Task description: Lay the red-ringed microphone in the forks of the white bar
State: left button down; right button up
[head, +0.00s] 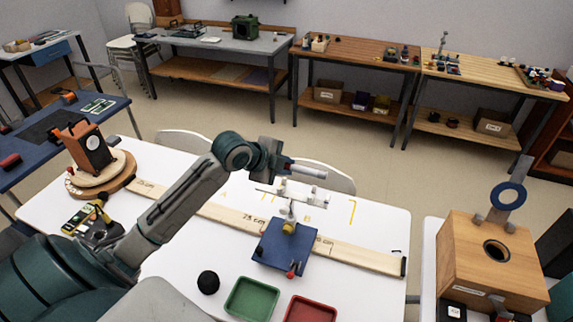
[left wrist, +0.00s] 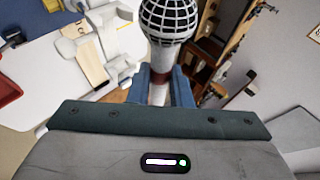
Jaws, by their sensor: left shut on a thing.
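My left gripper (head: 275,167) is shut on the red-ringed microphone (left wrist: 170,18), above and behind the stand. In the left wrist view the microphone's round black-and-grey grille points away from me, and its dark red ring (left wrist: 159,77) sits between the blue fingers of the left gripper (left wrist: 160,88). In the head view a pale cylinder, seemingly its handle (head: 308,171), juts out to the right. The white bar (head: 298,191) with its forks stands on a blue base (head: 285,245), just below and apart from the microphone. White fork parts show at the left in the wrist view (left wrist: 95,45). My right gripper is out of view.
A wooden ruler plank (head: 225,216) crosses the white table (head: 375,225) under the blue base. A wooden box (head: 490,255) with a hole stands at right.

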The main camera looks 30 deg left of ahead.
aim_at(284, 189)
pick_arm(q)
jog(key=shift+w+f+b, duration=0.1)
jog(key=shift+f+b, duration=0.4)
jog(key=shift+f, duration=0.25)
jog(key=shift+f+b, duration=0.75)
jog(key=shift+f, duration=0.2)
jog(key=shift+f+b, duration=0.75)
jog(key=shift+f, duration=0.1)
jog(key=shift+f+b, duration=0.5)
jog(key=shift+f, duration=0.3)
jog(key=shift+s+f+b, duration=0.25)
jog(key=shift+f+b, duration=0.1)
jog(key=shift+f, duration=0.4)
jog(key=shift+d, duration=0.1)
jog(key=shift+s, duration=0.1)
